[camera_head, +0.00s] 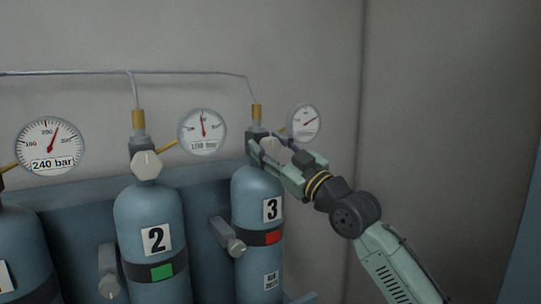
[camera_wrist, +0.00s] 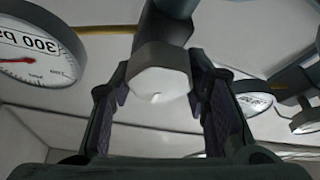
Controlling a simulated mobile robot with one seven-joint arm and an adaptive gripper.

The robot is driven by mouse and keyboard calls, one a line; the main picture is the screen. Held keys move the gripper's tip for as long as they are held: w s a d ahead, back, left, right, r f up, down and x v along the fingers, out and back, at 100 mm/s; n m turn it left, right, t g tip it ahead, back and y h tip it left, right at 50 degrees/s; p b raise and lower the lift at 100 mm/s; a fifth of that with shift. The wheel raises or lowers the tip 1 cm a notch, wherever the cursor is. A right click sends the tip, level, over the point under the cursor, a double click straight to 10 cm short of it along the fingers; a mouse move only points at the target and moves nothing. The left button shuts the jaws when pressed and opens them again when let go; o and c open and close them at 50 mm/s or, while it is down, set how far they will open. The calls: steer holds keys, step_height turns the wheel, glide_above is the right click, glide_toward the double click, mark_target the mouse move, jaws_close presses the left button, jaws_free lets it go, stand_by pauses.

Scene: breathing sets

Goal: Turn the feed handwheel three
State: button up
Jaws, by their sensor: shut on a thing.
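Cylinder 3 (camera_head: 258,235) is a blue bottle with a "3" label and a red mark on its dark band. Its feed handwheel (camera_wrist: 160,80) is a pale faceted knob with a small mark on its face. In the wrist view it sits between the two dark fingers of my gripper (camera_wrist: 158,100). In the head view my gripper (camera_head: 268,150) reaches in from the right at the top of cylinder 3 and largely hides the knob. The gripper is shut on the knob, which is still on its valve.
Cylinder 2 (camera_head: 152,230), with a green mark and its own pale knob (camera_head: 146,165), stands to the left. Round gauges (camera_head: 203,132) and a thin pipe (camera_head: 70,72) run along the wall. Lower clamp handles (camera_head: 236,246) stick out.

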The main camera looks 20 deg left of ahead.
steer(key=n+g+b, duration=0.1)
steer(key=n+b, duration=0.1)
steer(key=n+g+b, duration=0.1)
steer(key=n, duration=0.1)
steer(key=shift+a+f+b, duration=0.15)
steer(key=shift+f+b, duration=0.15)
steer(key=shift+b, duration=0.1)
steer(key=n, duration=0.1)
steer(key=n+g, duration=0.1)
steer(key=n, duration=0.1)
steer(key=shift+s+r+n+g+b, duration=0.1)
steer(key=shift+r+n+g+b, duration=0.1)
steer(key=shift+n+g+b, duration=0.15)
steer(key=n, duration=0.2)
steer(key=n+g, duration=0.1)
steer(key=n, duration=0.1)
steer(key=shift+g+h+p, duration=0.25)
steer(key=shift+h+p, duration=0.05)
steer(key=shift+h, duration=0.1)
steer(key=n+g+h+p, duration=0.1)
steer(key=n, duration=0.3)
steer(key=shift+f+n, duration=0.15)
steer(key=shift+n, duration=0.2)
steer(key=shift+h, duration=0.3)
steer(key=o, duration=1.2)
steer(key=shift+c, duration=0.2)
